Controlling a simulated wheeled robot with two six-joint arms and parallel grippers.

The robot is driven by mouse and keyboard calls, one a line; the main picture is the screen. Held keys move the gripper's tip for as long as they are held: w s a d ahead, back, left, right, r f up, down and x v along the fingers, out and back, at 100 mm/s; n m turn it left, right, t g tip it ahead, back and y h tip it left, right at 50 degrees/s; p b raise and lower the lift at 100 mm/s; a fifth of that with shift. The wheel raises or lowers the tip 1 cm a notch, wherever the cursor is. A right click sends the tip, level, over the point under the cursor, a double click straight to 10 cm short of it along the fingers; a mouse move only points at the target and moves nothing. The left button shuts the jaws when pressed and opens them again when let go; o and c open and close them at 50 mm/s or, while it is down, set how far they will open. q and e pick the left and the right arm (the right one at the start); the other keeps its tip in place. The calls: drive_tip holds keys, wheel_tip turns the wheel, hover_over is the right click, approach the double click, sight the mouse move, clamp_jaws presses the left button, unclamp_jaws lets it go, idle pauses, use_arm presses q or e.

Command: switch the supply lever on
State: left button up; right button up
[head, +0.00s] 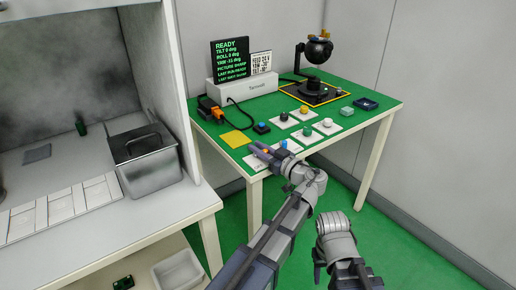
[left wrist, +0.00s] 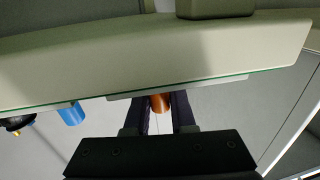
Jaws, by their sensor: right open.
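An orange and black device (head: 212,110) with a cable stands at the left rear of the green table; it may carry the supply lever, but its setting is too small to read. My left gripper (head: 262,152) is low over the table's front left edge, away from that device. In the left wrist view an orange-brown cylinder (left wrist: 160,103) shows between the left fingers (left wrist: 164,108); I cannot tell whether they touch it. A blue cylinder (left wrist: 71,113) is beside it. My right gripper (head: 336,224) is in front of the table, low and clear of everything.
A white box (head: 242,88) and a black screen (head: 231,60) reading READY stand at the back. A gimbal camera (head: 317,50) stands on a black pad at back right. Several coloured knobs on white plates fill the middle. A white bench (head: 120,225) stands at left.

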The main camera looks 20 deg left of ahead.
use_arm(q)
clamp_jaws()
drive_tip(key=shift+w, duration=0.1)
drive_tip(key=shift+w+n+g+y, duration=0.2)
drive_tip(key=shift+n+g+y, duration=0.3)
drive_tip(key=shift+n+g, duration=0.45)
drive_tip(key=shift+s+n+g+y, duration=0.2)
drive_tip(key=shift+n+g+y, duration=0.1)
drive_tip(key=shift+g, duration=0.45)
drive_tip(key=o, duration=0.5)
unclamp_jaws()
drive_tip(key=shift+o, duration=0.2)
